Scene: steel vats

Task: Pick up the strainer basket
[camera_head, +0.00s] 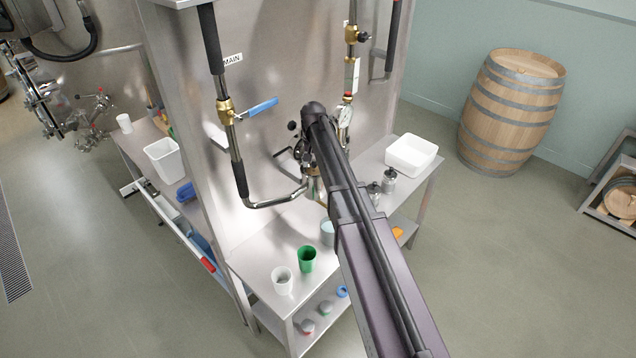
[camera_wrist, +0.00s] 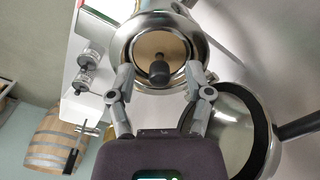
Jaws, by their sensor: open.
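In the wrist view a round steel housing (camera_wrist: 122,42) is open toward me. Inside it is a tan disc with a dark knob (camera_wrist: 160,70) standing out of it; this looks like the strainer basket (camera_wrist: 148,47), though I see no mesh clearly. My gripper (camera_wrist: 160,82) is open, one finger on each side of the knob, with no clear contact. How deep the fingers are relative to the knob is hard to tell. In the head view my arm hides the gripper and most of the housing, beside the steel panel.
A steel round part (camera_wrist: 272,140) with a dark handle lies close right in the wrist view. The steel bench (camera_head: 258,262) holds a white cup (camera_head: 282,280), green cup (camera_head: 307,259), metal fittings (camera_head: 388,181) and white tub (camera_head: 411,155). A barrel (camera_head: 511,110) stands behind on the floor.

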